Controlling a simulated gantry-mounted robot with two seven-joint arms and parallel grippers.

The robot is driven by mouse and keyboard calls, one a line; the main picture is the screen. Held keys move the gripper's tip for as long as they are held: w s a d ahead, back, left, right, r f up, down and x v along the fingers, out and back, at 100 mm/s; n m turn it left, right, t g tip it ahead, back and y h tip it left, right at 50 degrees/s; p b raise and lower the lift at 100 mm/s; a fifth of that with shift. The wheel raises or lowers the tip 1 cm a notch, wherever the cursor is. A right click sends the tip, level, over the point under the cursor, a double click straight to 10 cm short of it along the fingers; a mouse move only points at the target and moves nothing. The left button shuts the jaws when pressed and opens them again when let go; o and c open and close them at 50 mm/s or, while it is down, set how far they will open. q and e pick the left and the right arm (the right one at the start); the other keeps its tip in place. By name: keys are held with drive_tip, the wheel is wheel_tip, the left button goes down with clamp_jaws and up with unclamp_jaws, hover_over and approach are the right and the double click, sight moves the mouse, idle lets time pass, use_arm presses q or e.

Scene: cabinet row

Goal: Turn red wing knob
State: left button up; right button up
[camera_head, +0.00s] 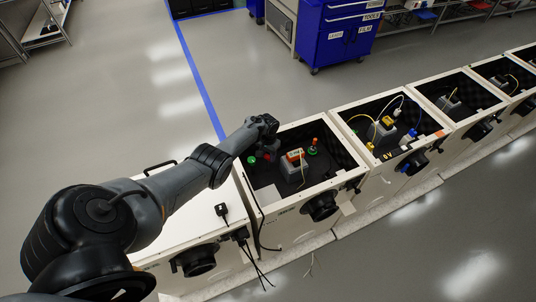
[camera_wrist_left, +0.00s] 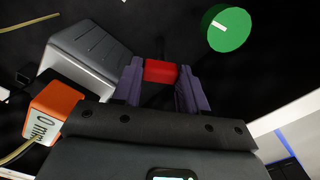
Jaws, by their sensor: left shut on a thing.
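The red wing knob (camera_wrist_left: 160,71) sits between the two purple fingers of my left gripper (camera_wrist_left: 160,85) in the left wrist view, and the fingers are shut on it. In the head view my left arm reaches in from the left, and my left gripper (camera_head: 268,152) is down inside the open-topped white cabinet. The knob is mostly hidden by the gripper there. My right gripper does not show in either view.
A green round knob (camera_wrist_left: 229,29) is close by on the right. A grey box (camera_wrist_left: 85,52) and an orange block (camera_wrist_left: 52,112) are on the left. The white cabinet (camera_head: 297,206) has raised walls around the gripper. More open cabinets (camera_head: 400,170) continue to the right.

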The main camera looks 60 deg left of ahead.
use_arm(q)
drive_tip(key=m, duration=0.3)
drive_tip(key=shift+m+b, duration=0.35)
drive_tip(key=shift+m, duration=1.35)
drive_tip(key=o, duration=1.1)
drive_tip(key=shift+c, duration=0.2)
